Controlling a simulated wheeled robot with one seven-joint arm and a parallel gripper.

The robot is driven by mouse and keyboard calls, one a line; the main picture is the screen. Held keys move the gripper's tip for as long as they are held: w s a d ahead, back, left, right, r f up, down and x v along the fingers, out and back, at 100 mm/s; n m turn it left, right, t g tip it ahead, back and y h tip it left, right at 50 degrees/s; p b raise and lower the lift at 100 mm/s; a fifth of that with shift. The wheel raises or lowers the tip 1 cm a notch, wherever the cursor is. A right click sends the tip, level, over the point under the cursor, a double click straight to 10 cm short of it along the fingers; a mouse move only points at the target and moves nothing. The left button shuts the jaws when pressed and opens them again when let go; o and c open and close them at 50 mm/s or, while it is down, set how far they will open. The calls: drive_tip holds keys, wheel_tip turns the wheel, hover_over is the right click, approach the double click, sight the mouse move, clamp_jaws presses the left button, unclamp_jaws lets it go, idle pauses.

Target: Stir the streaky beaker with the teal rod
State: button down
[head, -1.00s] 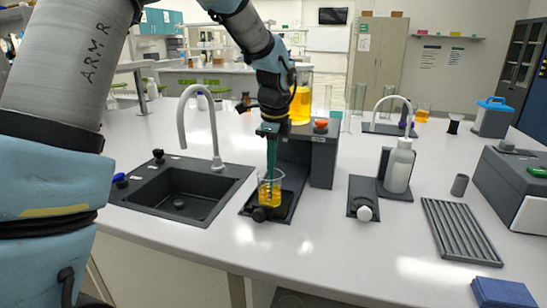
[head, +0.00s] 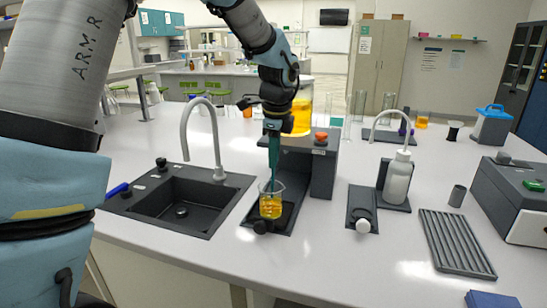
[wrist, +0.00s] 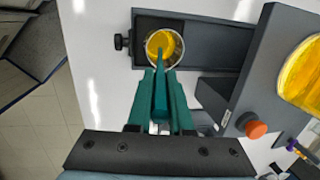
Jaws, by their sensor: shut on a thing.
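The beaker (head: 271,208) is small and clear, with yellow-orange liquid in its lower part. It stands upright on the dark plate of the black stand; streaks are too small to make out. My gripper (head: 273,148) is above the beaker, shut on the teal rod (wrist: 161,88). The rod points down, and its lower end reaches the beaker's mouth in the head view. In the wrist view the rod's end overlaps the yellow liquid in the beaker (wrist: 165,45). How deep the tip sits is unclear. My fingers are also teal, one on each side of the rod.
A larger vessel of yellow liquid (head: 301,108) stands on the stand's raised block (head: 323,170), close behind my gripper. A sink (head: 165,205) with a tall faucet (head: 184,140) is on the left. A white bottle (head: 397,180) and a ribbed tray (head: 455,243) are on the right.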

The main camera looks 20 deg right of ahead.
drive_tip(key=shift+s+a+r+p, duration=0.1)
drive_tip(key=shift+s+r+p, duration=0.15)
drive_tip(key=shift+r+p, duration=0.7)
drive_tip(key=shift+s+r+p, duration=0.2)
drive_tip(key=shift+r+p, duration=0.1)
drive_tip(key=shift+r, duration=1.1)
drive_tip(key=shift+r, duration=2.5)
